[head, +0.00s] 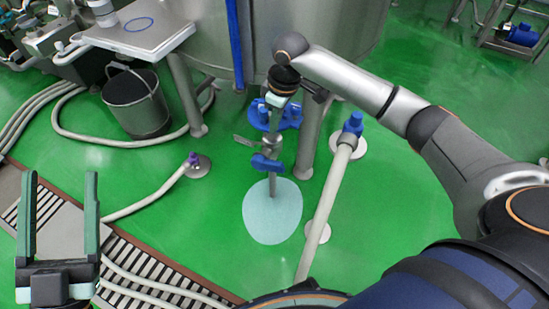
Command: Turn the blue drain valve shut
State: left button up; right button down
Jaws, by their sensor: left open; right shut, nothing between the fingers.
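Below the steel tank, a metal drain pipe with blue valve parts runs down over the floor. A blue part (290,116) sits high on it, and a second blue part (266,163) sits lower. I cannot tell for sure which one is the drain valve's handle, or whether it is open or shut. My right gripper (275,101) points down at the upper blue part, shut and empty; it partly hides that part, and I cannot tell whether it touches. My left gripper (60,180) is open and empty at the lower left, far from the valve.
A pale blue round patch (272,222) lies under the pipe on the green floor. A tank leg (308,140) and a slanted hose with a blue fitting (352,124) stand just right. A bucket (137,102), hoses and a floor grate (150,268) are at left.

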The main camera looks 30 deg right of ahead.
pick_arm(q)
jog(key=s+r+m+h+b, duration=0.2)
jog(key=s+r+m+h, duration=0.2)
jog(key=h, duration=0.1)
pick_arm(e)
jog(key=b, duration=0.3)
send_over(273, 163)
jog(key=f, duration=1)
jog(key=shift+w+a+f, duration=0.25)
jog(key=shift+w+f, duration=0.05)
jog(key=shift+w, duration=0.1)
jog(key=shift+s+d+f+b, duration=0.15)
jog(key=shift+s+d+f, duration=0.05)
jog(key=shift+f, duration=0.3)
jog(key=shift+s+d+f+b, duration=0.15)
jog(key=shift+f, duration=0.35)
jog(key=shift+s+d+f, duration=0.1)
jog(key=shift+s+f, duration=0.1)
jog(key=shift+f, duration=0.25)
pick_arm(q)
jog(key=shift+n, duration=0.6)
jog(key=f, duration=0.2)
jog(key=d+f, duration=0.1)
jog(key=f, duration=0.1)
jog(key=shift+w+f, duration=0.1)
